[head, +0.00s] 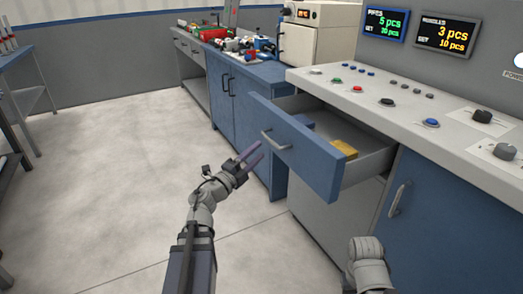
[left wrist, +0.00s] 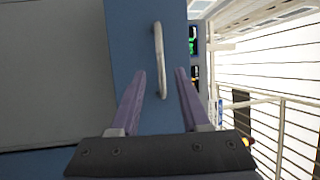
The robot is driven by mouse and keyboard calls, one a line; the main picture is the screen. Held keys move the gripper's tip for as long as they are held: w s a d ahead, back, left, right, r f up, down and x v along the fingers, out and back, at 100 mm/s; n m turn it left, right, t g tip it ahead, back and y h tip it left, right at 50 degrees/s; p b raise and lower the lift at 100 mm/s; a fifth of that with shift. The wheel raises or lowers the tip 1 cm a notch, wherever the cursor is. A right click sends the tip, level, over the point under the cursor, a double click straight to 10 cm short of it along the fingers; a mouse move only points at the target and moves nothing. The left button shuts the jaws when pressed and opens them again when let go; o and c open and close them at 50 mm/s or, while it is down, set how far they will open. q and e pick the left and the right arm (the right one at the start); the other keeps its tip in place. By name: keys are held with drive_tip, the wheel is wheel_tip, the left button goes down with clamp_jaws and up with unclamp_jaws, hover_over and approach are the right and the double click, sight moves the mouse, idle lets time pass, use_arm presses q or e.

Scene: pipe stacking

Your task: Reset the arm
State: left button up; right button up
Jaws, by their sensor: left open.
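My left gripper (head: 253,150) is open and empty, just in front of the pulled-out blue drawer (head: 300,152). Its two purple fingers are spread and point at the drawer's metal handle (head: 274,141). In the left wrist view, the open fingers (left wrist: 160,72) have the handle (left wrist: 160,45) lined up between them. The fingers look short of the handle, though the exact gap is hard to tell. A grey link of my right arm shows at the lower right of the head view; my right gripper does not show.
The open drawer holds a yellow block (head: 344,149) and a blue item (head: 302,121). Above it is a control panel (head: 400,96) with buttons and two display screens. A blue cabinet with a workbench stands farther back. A rack (head: 22,70) is at far left. The floor (head: 110,150) is clear.

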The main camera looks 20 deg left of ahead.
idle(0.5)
use_arm(q)
drive_tip(key=w+d+f+n+g+y, duration=0.15)
drive_tip(key=w+f+n+y, duration=0.3)
drive_tip(key=n+y, duration=0.6)
drive_tip(key=s+d+f+n+g, duration=0.4)
drive_tip(key=d+f+n+g, duration=0.25)
drive_tip(key=f, duration=0.35)
drive_tip(key=s+d+f+g+h, duration=0.2)
drive_tip(key=s+d+f+g, duration=0.4)
drive_tip(key=s+d, duration=0.35)
drive_tip(key=s+d+f+g+h, duration=0.2)
drive_tip(key=s+d+f+g, duration=0.3)
drive_tip(key=s+d, duration=0.4)
wheel_tip(320, 180, up, 38)
drive_tip(key=s+a+p, duration=0.1)
drive_tip(key=s+p, duration=0.1)
drive_tip(key=p, duration=3.6)
drive_tip(key=shift+f+m+g, duration=0.25)
drive_tip(key=shift+m+g, duration=0.05)
